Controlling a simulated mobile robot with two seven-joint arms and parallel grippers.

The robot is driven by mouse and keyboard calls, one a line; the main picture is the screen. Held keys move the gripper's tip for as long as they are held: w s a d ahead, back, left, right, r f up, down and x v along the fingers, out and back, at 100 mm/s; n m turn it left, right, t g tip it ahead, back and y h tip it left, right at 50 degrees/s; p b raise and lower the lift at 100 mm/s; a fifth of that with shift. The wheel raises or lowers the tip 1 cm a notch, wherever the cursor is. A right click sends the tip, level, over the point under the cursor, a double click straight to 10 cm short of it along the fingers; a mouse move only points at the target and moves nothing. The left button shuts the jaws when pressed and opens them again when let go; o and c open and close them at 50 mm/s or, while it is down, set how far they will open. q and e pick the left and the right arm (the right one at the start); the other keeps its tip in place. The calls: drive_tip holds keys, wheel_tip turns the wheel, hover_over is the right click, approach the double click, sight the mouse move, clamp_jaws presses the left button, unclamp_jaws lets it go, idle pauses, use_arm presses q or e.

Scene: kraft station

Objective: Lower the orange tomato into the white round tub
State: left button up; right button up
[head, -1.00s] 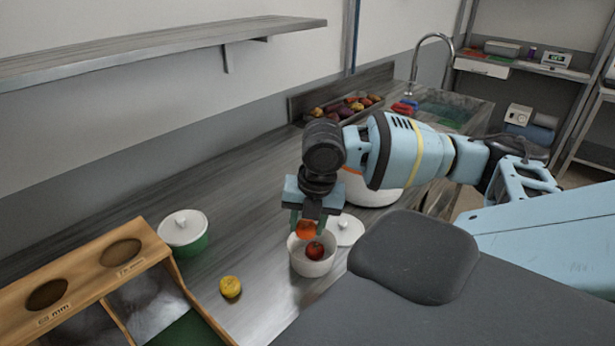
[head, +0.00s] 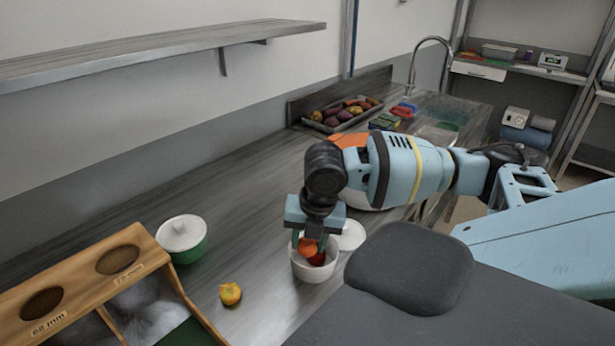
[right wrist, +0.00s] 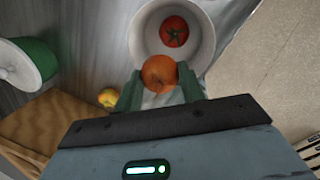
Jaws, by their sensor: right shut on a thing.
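The orange tomato (head: 307,246) is between the fingers of my right gripper (head: 309,243), which is shut on it. It also shows in the right wrist view (right wrist: 159,73), between the two green fingertips. The white round tub (head: 314,272) stands on the counter below. In the head view the held tomato overlaps the tub's rim; in the right wrist view it covers the near edge of the opening. A red tomato (right wrist: 174,31) lies inside the tub. My left gripper is not in view.
A white lid (head: 352,235) lies beside the tub. A yellow fruit (head: 231,294) sits left on the counter. A tray of produce (head: 340,114) is at the back.

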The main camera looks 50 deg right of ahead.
sight(310, 242)
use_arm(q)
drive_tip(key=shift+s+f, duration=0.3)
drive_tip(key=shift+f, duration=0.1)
use_arm(e)
drive_tip(key=shift+f, duration=0.95)
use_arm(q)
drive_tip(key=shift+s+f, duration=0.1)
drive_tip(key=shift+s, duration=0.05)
use_arm(e)
drive_tip(key=shift+f, duration=0.35)
drive_tip(key=o, duration=1.1)
drive_tip(key=shift+c, duration=0.2)
drive_tip(key=r, duration=0.4)
drive_tip(key=s+r, duration=0.1)
drive_tip(key=r, duration=0.2)
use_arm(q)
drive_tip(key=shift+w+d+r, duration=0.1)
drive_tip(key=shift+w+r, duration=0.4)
use_arm(e)
drive_tip(key=shift+s+r, duration=0.15)
drive_tip(key=shift+r, duration=0.25)
